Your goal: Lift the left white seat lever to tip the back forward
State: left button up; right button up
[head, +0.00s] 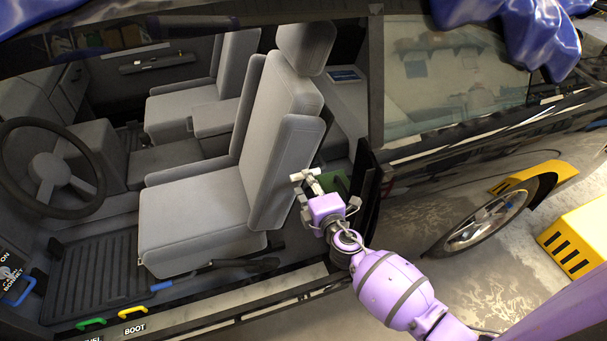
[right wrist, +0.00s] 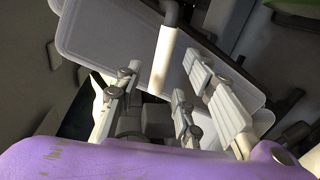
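The grey front seat (head: 200,215) stands with its back (head: 275,150) upright. In the right wrist view, a white lever (right wrist: 163,62) hangs from a grey stem, in front of the grey seat panel. My right gripper (head: 306,186) is by the outer side of the seat back, where a small pale piece shows at its tips; I cannot tell there lever from finger. In the right wrist view, my right gripper (right wrist: 165,90) is open. The lever's end lies at the gap between the fingers, with no clear contact. My left gripper is out of view.
The door pillar (head: 376,90) and a dark upright panel (head: 366,195) stand close to my right arm. The steering wheel (head: 50,170) is at left. Coloured handles, including a green one (head: 90,323), line the sill. A yellow block (head: 578,240) stands by the rear wheel.

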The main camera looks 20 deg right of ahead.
jog(key=w, duration=0.2)
jog(key=w+f, duration=0.1)
jog(key=w, duration=0.1)
jog(key=shift+w, duration=0.4)
jog(key=shift+c, duration=0.2)
grip_shut()
